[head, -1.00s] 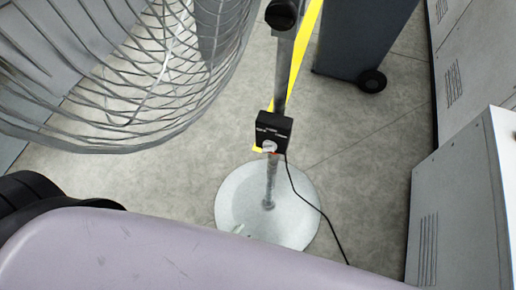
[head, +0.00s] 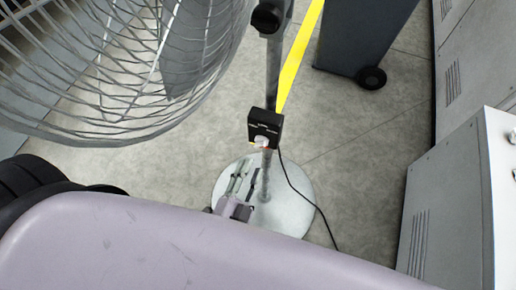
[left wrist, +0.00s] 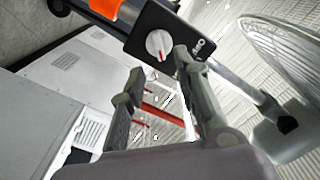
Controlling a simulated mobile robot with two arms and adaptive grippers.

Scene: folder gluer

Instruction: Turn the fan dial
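The fan dial (left wrist: 158,45) is a round white knob with a red mark on a black control box (left wrist: 184,22). In the head view the box (head: 264,123) sits on the fan's grey pole, with the dial (head: 262,142) at its lower edge. My left gripper (head: 242,178) is below the box, beside the pole. In the left wrist view the left gripper's fingers (left wrist: 156,72) are spread apart with nothing between them; the dial lies just beyond the tips, which appear not to touch it. My right gripper is not in view.
The wire fan cage (head: 110,70) fills the upper left. The round fan base (head: 290,215) stands on the floor, with a black cable (head: 312,203) at right. A dark wheeled bin (head: 360,40) and a grey cabinet (head: 450,200) stand to the right.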

